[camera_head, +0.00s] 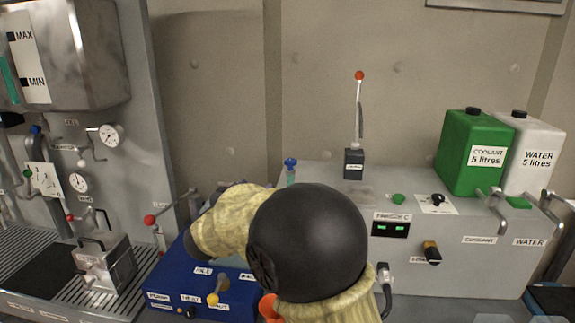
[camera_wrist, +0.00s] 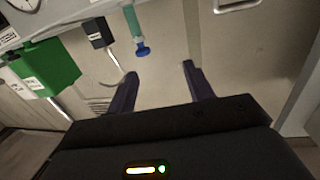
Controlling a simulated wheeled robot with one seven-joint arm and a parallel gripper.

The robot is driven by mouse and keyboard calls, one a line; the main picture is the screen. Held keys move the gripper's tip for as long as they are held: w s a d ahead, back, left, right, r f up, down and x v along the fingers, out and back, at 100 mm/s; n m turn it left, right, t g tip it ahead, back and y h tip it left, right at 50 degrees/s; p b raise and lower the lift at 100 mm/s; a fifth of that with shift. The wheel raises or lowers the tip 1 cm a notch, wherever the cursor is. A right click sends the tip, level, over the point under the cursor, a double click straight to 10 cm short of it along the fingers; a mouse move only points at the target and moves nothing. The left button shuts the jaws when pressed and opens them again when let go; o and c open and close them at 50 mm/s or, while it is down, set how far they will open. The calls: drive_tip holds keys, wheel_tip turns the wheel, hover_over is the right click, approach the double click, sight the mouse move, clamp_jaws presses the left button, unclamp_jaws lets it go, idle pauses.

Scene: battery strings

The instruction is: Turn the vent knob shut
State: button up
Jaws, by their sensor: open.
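No label that I can read clearly says vent, so I cannot tell for certain which knob is the vent knob. A black knob (camera_head: 437,199) sits on a white plate on top of the grey cabinet. A dark knob with a yellow part (camera_head: 432,252) is on its front, beside a small label too blurred to read. A blue knob (camera_head: 290,162) tops a teal tube behind my arm; it also shows in the wrist view (camera_wrist: 142,51). My gripper (camera_wrist: 158,75) is open and empty, with the blue knob apart from its fingers. My arm hides the gripper in the head view.
The grey cabinet (camera_head: 490,265) carries a green coolant can (camera_head: 465,165), a white water can (camera_head: 538,165) and an upright red-tipped lever (camera_head: 359,105). A blue panel (camera_head: 170,275) with a yellow-knobbed lever lies below my arm. A metal box (camera_head: 105,262) stands at left.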

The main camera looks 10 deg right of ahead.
sight(287, 164)
drive_tip(key=h, duration=0.1)
drive_tip(key=s+m+g+h, duration=0.1)
drive_tip(key=s+a+r+m+g+h, duration=0.1)
drive_tip(key=shift+h, duration=0.3)
drive_tip(key=p+x, duration=0.4)
drive_tip(key=x, duration=1.3)
drive_tip(key=shift+w+d, duration=0.2)
drive_tip(key=shift+w, duration=0.05)
drive_tip(key=c, duration=0.9)
